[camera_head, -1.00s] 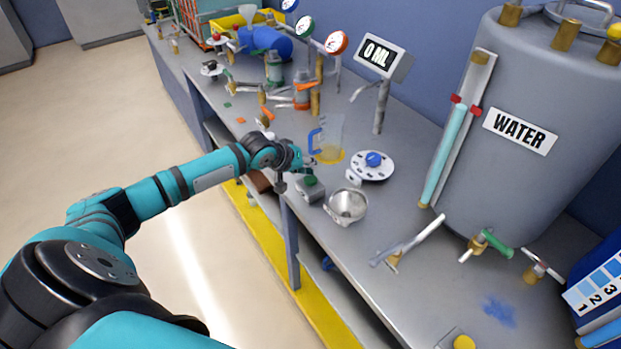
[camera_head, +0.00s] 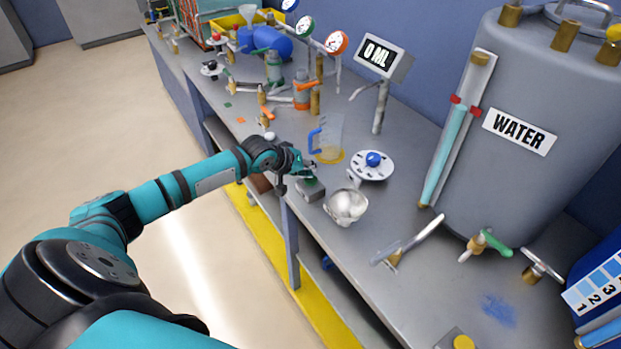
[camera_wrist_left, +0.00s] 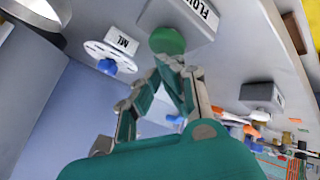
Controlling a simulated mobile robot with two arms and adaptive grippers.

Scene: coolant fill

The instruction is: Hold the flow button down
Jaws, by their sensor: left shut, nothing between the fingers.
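The flow button is a green round cap (camera_wrist_left: 167,41) on a grey box (camera_wrist_left: 190,14) marked "FLOW" in the left wrist view. In the head view the grey box (camera_head: 311,196) stands near the bench's front edge. My left gripper (camera_head: 308,175) is shut and empty, with its fingertips right over the button. In the left wrist view the fingertips (camera_wrist_left: 172,62) meet at the edge of the green cap; whether they touch or press it I cannot tell. The display (camera_head: 378,54) reads "0 ML". My right gripper is not in view.
A clear jug (camera_head: 328,138) with a blue handle stands just behind the button box. A white dial (camera_head: 371,165) with a blue knob and a metal bowl (camera_head: 346,206) are to the right. The grey WATER tank (camera_head: 540,120) fills the right side.

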